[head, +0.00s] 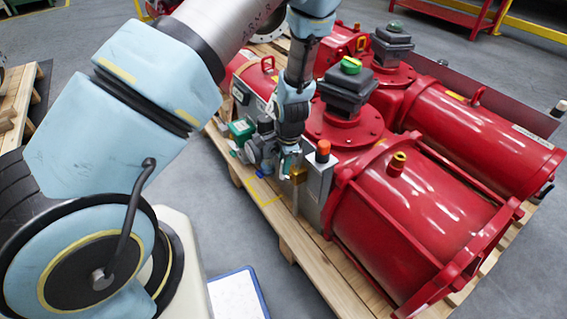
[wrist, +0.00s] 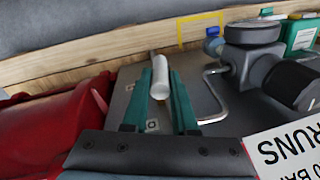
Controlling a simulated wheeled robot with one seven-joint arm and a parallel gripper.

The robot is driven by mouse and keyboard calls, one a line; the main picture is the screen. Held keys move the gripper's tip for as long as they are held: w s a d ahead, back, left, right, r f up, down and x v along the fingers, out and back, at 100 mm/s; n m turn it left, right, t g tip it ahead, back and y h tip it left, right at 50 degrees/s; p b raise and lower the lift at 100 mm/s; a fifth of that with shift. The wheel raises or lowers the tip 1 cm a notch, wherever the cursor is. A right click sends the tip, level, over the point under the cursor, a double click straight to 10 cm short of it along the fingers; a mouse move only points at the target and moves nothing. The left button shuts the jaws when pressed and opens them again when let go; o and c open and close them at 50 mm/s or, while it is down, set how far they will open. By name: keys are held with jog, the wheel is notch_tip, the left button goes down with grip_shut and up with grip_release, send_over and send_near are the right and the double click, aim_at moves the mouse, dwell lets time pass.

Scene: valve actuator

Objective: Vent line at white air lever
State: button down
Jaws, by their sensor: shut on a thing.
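The white air lever (wrist: 160,74) shows in the wrist view as a short white cylinder in front of a grey panel (wrist: 120,92). My gripper (wrist: 161,92) has its two teal fingers on either side of the lever, and they are shut on it. The lever's far end sticks out past the fingertips. In the head view my gripper (head: 289,164) is down at the control panel beside the near red actuator (head: 425,205). The lever cannot be made out there, as my gripper and arm cover it.
The actuators rest on a wooden pallet (head: 318,250). A bent metal tube (wrist: 214,92) and a dark grey regulator (wrist: 255,55) stand close right of my fingers. An orange-capped fitting (head: 323,150) stands nearby. A white sign (wrist: 290,145) fills the wrist view's lower right.

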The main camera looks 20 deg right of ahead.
jog(key=shift+s+d+f+t+y+p, duration=0.15)
jog(key=shift+s+f+t+p, duration=0.15)
jog(key=shift+s+t+p, duration=0.55)
jog(key=shift+s+f+t+y+p, duration=0.2)
jog(key=shift+s+t+p, duration=0.35)
jog(key=shift+t, duration=0.5)
jog(key=shift+s, duration=0.1)
jog(key=c, duration=0.7)
grip_release()
jog(key=shift+d, duration=0.1)
jog(key=p+v, duration=0.1)
jog(key=v, duration=0.9)
jog(key=shift+s+r, duration=0.1)
jog(key=shift+r, duration=0.25)
